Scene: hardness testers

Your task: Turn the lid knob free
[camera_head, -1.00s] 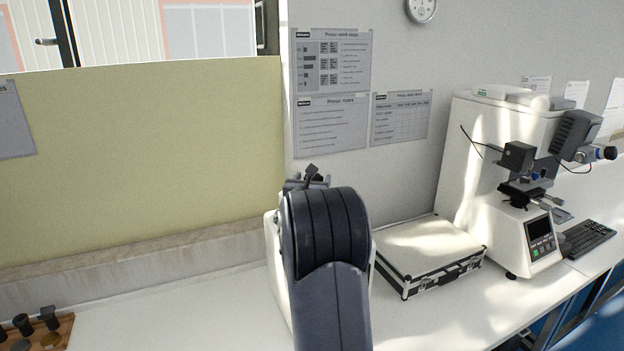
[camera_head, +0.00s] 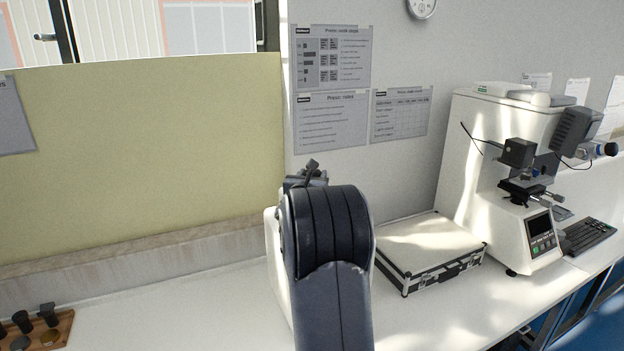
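My dark arm stands in the middle of the head view and covers most of a white machine (camera_head: 272,252) behind it on the bench. A dark part with a small knob-like tip (camera_head: 313,165) shows above my arm; I cannot tell whether it belongs to the machine or to my gripper. No lid knob can be made out for certain. My gripper's fingers are hidden behind my arm, so its state and any contact do not show.
A closed silver-edged case (camera_head: 428,250) lies on the bench (camera_head: 180,312) right of my arm. A white hardness tester (camera_head: 480,165) with a keyboard (camera_head: 588,236) stands farther right. A wooden rack (camera_head: 62,330) with dark pieces is at lower left. The bench between rack and arm is clear.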

